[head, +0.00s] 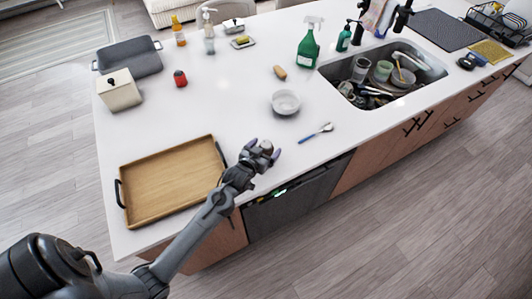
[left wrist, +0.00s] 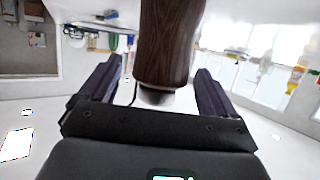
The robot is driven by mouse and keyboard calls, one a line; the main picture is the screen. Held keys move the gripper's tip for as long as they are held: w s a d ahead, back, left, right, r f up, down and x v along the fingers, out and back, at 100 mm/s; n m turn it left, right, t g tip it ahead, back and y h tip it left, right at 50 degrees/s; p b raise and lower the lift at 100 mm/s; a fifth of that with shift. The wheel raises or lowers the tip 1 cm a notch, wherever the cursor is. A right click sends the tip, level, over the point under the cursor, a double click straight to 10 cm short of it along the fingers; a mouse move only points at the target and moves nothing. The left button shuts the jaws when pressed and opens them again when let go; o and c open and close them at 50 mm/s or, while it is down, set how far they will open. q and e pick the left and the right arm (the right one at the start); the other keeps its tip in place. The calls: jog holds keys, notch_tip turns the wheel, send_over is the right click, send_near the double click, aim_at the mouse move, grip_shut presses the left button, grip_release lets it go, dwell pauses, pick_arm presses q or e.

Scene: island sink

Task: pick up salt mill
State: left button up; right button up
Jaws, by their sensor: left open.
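The salt mill (left wrist: 168,45) shows in the left wrist view as a dark brown wooden body with a pale metal end close to my palm. It stands between the two fingers of my left gripper (left wrist: 158,75), with a gap visible on each side. In the head view my left gripper (head: 264,153) is open over the counter's front edge, right of the wooden tray. There the mill is mostly hidden by the gripper, and I cannot make out its shape. My right gripper is not in view.
The wooden tray (head: 170,178) lies to the left of my gripper. A bowl (head: 285,102) and a blue-handled utensil (head: 316,133) lie behind and right. The sink (head: 380,75) holds dishes. A green spray bottle (head: 308,48) stands behind. The counter's middle (head: 220,100) is clear.

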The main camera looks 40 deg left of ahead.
pick_arm(q)
jog(key=shift+x, duration=1.35)
jog(key=c, duration=1.2)
